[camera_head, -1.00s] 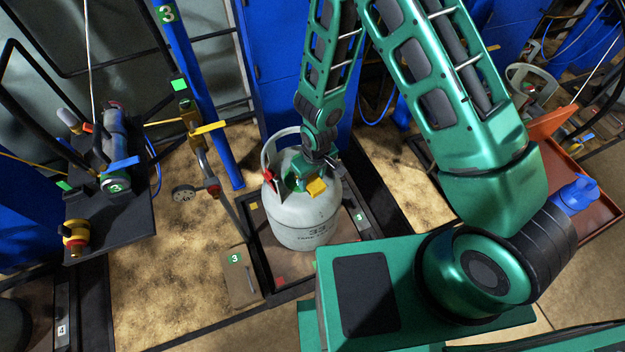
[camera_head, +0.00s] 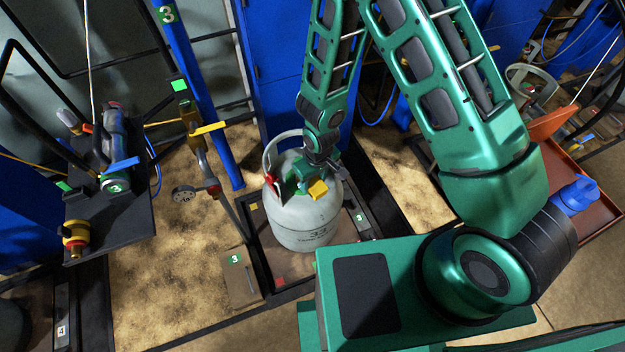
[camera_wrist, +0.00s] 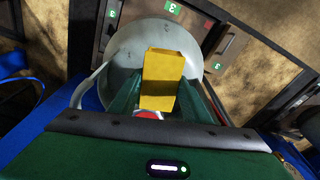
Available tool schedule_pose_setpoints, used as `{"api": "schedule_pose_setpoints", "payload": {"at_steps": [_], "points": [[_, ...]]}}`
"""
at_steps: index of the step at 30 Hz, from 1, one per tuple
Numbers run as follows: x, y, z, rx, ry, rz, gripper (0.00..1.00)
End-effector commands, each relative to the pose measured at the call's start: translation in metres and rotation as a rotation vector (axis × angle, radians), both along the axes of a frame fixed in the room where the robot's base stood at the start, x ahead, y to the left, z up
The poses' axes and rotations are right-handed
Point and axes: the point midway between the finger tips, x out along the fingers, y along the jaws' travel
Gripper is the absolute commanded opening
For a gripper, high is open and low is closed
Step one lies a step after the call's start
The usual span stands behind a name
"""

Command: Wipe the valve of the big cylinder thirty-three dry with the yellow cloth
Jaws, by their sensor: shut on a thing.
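The big cylinder (camera_head: 305,222), pale grey and marked 33, stands upright on a dark-framed platform in the middle of the head view. Its round top also shows in the wrist view (camera_wrist: 127,52). My gripper (camera_head: 302,183) is over the top of the cylinder, inside its collar handle. It is shut on the yellow cloth (camera_wrist: 163,75), a folded block that sticks out beyond the fingers. The cloth also shows in the head view (camera_head: 318,189). The valve is mostly hidden; a red part (camera_head: 269,181) shows beside the gripper, and I cannot tell whether the cloth touches the valve.
A black shelf (camera_head: 120,225) with fittings stands at the left. A box marked 3 (camera_head: 240,280) sits front left. A red-brown tray (camera_head: 600,212) with a blue item lies right.

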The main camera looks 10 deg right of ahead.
Motion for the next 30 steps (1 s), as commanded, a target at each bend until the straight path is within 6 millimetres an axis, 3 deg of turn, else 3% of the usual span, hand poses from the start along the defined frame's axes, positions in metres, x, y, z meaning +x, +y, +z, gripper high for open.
{"api": "schedule_pose_setpoints", "payload": {"at_steps": [1,12,30], "points": [[0.011,0.006,0.003,0.011,-0.02,0.0,0.13],[0.021,0.012,0.004,0.011,-0.018,0.0,0.13],[0.005,0.003,0.006,0.011,-0.018,0.0,0.13]]}}
